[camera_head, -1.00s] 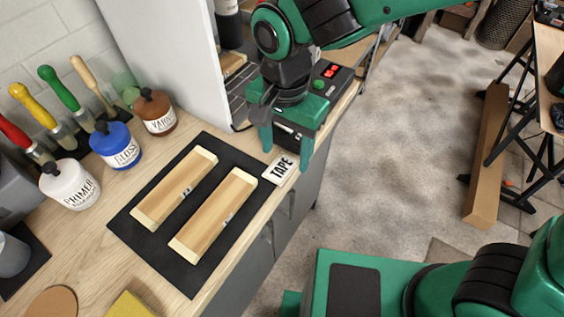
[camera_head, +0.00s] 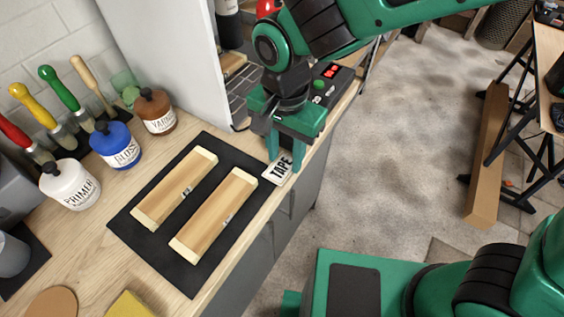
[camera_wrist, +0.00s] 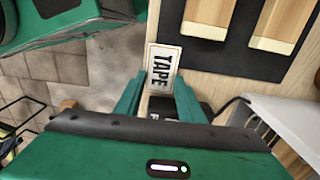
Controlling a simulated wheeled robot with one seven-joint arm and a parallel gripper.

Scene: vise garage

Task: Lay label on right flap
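The label, a white card reading TAPE (camera_head: 282,167), lies at the front edge of the wooden bench, right of a black mat. In the wrist view the TAPE card (camera_wrist: 161,68) extends out from between my fingers. My gripper (camera_head: 285,158) is low over the card's far end, pointing down. In the wrist view the fingertips of my gripper (camera_wrist: 160,84) stand close along both sides of the card; I cannot tell whether they press on it. Two pale wooden pieces lie on the mat, a left one (camera_head: 176,188) and a right one (camera_head: 214,214). I cannot identify a right flap for certain.
The black mat (camera_head: 147,240) lies left of the card. Paint jars (camera_head: 119,147) and brushes stand at the back left. A white panel (camera_head: 165,60) rises behind. A black device with a red display (camera_head: 331,72) sits beyond my gripper. Floor lies right of the bench.

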